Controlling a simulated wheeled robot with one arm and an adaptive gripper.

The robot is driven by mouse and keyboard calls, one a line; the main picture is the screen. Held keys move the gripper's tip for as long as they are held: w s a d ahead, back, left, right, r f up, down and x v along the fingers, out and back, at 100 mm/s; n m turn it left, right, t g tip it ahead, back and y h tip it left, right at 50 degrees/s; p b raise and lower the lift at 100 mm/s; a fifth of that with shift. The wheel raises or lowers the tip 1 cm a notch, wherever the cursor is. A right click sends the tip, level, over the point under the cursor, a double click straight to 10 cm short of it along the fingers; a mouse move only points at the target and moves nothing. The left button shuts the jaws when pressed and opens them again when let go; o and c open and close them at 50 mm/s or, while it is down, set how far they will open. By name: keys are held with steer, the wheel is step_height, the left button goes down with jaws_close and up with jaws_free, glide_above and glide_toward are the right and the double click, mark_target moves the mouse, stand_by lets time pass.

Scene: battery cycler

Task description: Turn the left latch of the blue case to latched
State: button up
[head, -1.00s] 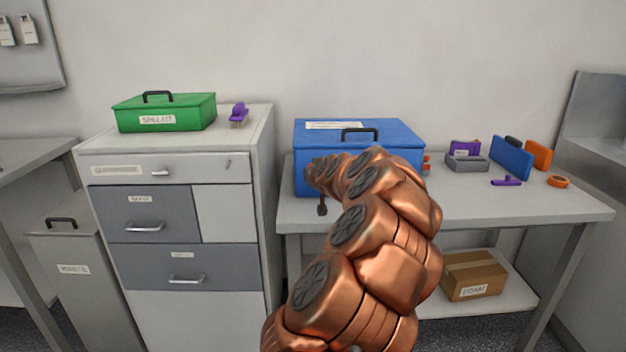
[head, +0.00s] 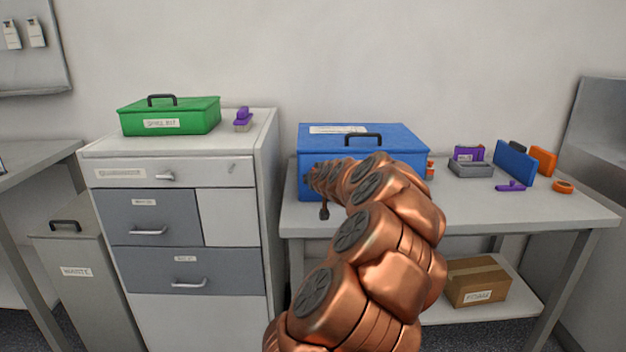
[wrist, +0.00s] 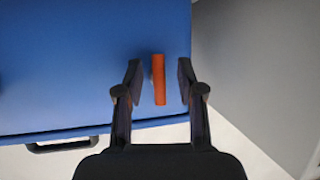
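The blue case (head: 410,141) stands on the table with its black handle on the lid, and its front is largely hidden behind my arm in the head view. In the wrist view the blue case (wrist: 60,75) fills the left and middle. An orange latch (wrist: 159,80) sits on it near its right edge in that view. My gripper (wrist: 158,82) is open, with one finger on each side of the latch and visible gaps on both sides. In the head view only a dark bit of my gripper shows in front of the case.
The case stands on a light table (head: 560,210). To its right are a grey tray (head: 471,170), a blue panel (head: 514,161) and an orange ring (head: 563,187). A drawer cabinet (head: 180,172) with a green case (head: 170,115) stands at the left. A cardboard box (head: 477,282) is on the lower shelf.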

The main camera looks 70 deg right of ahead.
steer(key=v, duration=1.2)
steer(key=shift+w, duration=0.1)
stand_by(0.4)
